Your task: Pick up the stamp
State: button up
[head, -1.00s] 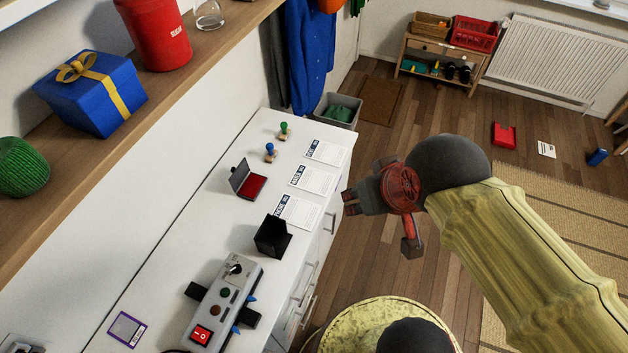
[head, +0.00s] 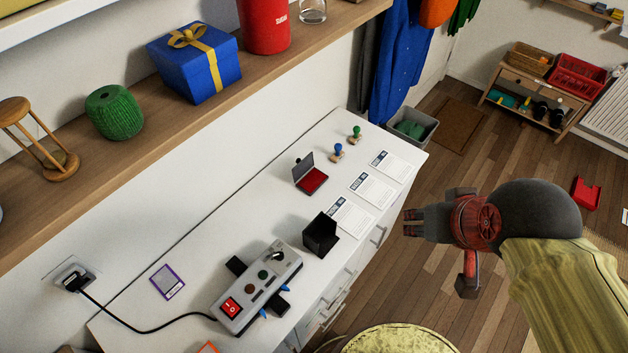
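Two stamps stand upright at the far end of the white counter. One has a blue handle (head: 338,152) and the other, farther back, has a green handle (head: 356,134). Both have light wooden bases. My gripper (head: 406,222) is to the right of the counter, above the floor and well apart from both stamps. Its dark fingers point left and hold nothing that I can see. The view does not show clearly how far apart they are.
An open red ink pad (head: 314,180) and several printed sheets (head: 372,190) lie near the stamps. A wooden shelf (head: 200,110) with a blue gift box (head: 197,68) runs above the counter's left side.

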aim_at(339, 154)
jog(key=k+l, duration=0.1)
jog(key=l, duration=0.55)
jog(key=i+l+u, duration=0.1)
jog(key=l, duration=0.2)
jog(key=i+l+u, duration=0.1)
jog(key=l, duration=0.25)
jog(key=i+l+u, duration=0.1)
jog(key=i+l, duration=0.15)
jog(key=i+l+u, duration=0.1)
jog(key=l, duration=0.35)
jog(key=i+l+u, duration=0.1)
jog(key=l, duration=0.25)
jog(key=i+l+u, duration=0.15)
jog(key=i, duration=0.4)
jog(key=i+l+u, duration=0.15)
jog(key=i, duration=0.4)
